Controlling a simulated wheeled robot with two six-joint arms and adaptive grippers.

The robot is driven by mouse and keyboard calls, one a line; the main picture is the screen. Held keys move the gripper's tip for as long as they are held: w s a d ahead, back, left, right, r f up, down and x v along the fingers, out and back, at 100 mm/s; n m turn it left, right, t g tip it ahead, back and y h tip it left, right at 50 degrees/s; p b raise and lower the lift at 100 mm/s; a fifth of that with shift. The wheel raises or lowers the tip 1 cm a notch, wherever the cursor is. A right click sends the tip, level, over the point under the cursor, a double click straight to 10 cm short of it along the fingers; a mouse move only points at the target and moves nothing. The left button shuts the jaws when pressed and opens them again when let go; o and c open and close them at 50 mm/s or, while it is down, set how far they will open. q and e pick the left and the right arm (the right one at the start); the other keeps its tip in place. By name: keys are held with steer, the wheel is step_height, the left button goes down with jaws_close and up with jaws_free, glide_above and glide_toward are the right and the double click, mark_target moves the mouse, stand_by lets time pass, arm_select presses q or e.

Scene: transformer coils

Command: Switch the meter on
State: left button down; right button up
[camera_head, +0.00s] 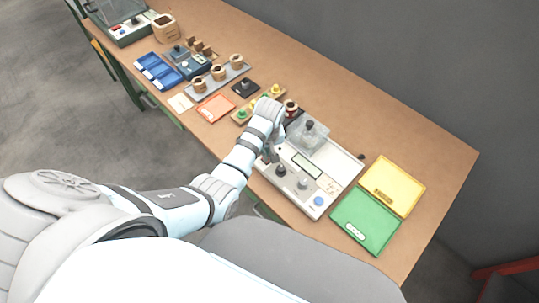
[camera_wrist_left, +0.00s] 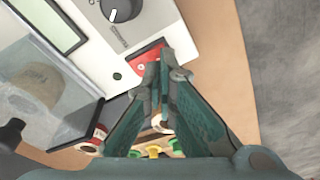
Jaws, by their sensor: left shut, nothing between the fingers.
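The meter (camera_head: 335,172) is a white box on the table with a small display, dark knobs and a blue button. A clear cover stands at its back. In the left wrist view its white panel (camera_wrist_left: 152,22) shows a black knob (camera_wrist_left: 120,8), a small dark green dot and a red switch (camera_wrist_left: 148,54). My left gripper (camera_head: 268,156) is shut and empty at the meter's left end. In the left wrist view its fingertips (camera_wrist_left: 165,68) overlap the red switch and hide part of it. I cannot tell whether they touch it. My right gripper is not in view.
A green tray (camera_head: 344,232) and a yellow tray (camera_head: 408,181) lie right of the meter. Left of it are a board with coloured terminals (camera_head: 241,115), an orange-red tray (camera_head: 216,107), coils on a grey strip (camera_head: 236,76) and blue trays (camera_head: 159,73). The table's right end is clear.

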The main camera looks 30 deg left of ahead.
arm_select(q)
steer(key=shift+f+b, duration=0.45)
steer(key=shift+f, duration=0.4)
stand_by(0.3)
step_height(320, 180, up, 3)
steer(key=p, duration=0.3)
steer(key=shift+f, duration=0.15)
steer(key=shift+r, duration=2.2)
steer(key=shift+s+f, duration=0.1)
